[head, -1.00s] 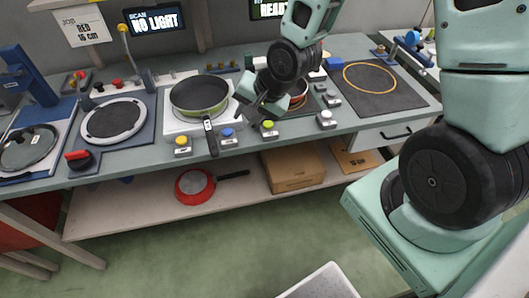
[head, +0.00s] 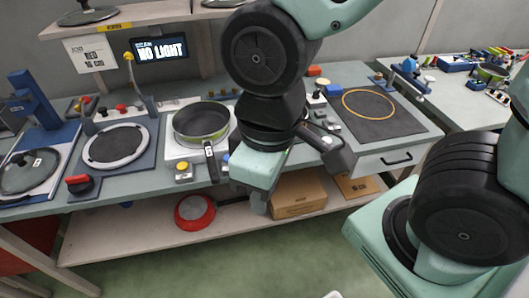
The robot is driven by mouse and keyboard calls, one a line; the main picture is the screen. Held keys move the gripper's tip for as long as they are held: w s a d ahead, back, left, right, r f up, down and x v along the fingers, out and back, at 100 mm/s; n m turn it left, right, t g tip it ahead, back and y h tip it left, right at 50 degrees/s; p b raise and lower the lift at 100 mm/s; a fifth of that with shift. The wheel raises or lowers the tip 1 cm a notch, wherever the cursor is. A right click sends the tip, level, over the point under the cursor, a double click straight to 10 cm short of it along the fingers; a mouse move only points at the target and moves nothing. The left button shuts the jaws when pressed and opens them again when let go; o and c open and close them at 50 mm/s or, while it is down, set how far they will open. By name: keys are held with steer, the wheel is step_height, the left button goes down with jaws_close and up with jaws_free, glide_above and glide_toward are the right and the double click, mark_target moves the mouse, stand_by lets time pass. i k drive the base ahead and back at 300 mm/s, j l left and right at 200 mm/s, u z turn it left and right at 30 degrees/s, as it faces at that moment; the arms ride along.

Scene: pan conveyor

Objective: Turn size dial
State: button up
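A black rotary dial with a red bar handle (head: 78,184) sits on the front left of the bench, beside the plate with a white ring (head: 117,146). No size marking is readable on it, so I cannot tell whether it is the size dial. The arm hides the middle burner and some of the front buttons.
A green-rimmed pan (head: 201,122) stands on a white burner, its handle pointing forward. A blue press (head: 37,105) and a lidded pan (head: 29,172) are at left. A red pan (head: 194,211) and cardboard box (head: 298,193) are on the lower shelf. A screen reads NO LIGHT.

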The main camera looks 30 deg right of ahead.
mark_target(316, 95)
steer(key=i+l, duration=0.2)
steer(key=l, duration=0.15)
steer(key=i+l, duration=0.15)
steer(key=l, duration=0.2)
steer(key=i+l, duration=0.35)
steer(key=l, duration=0.3)
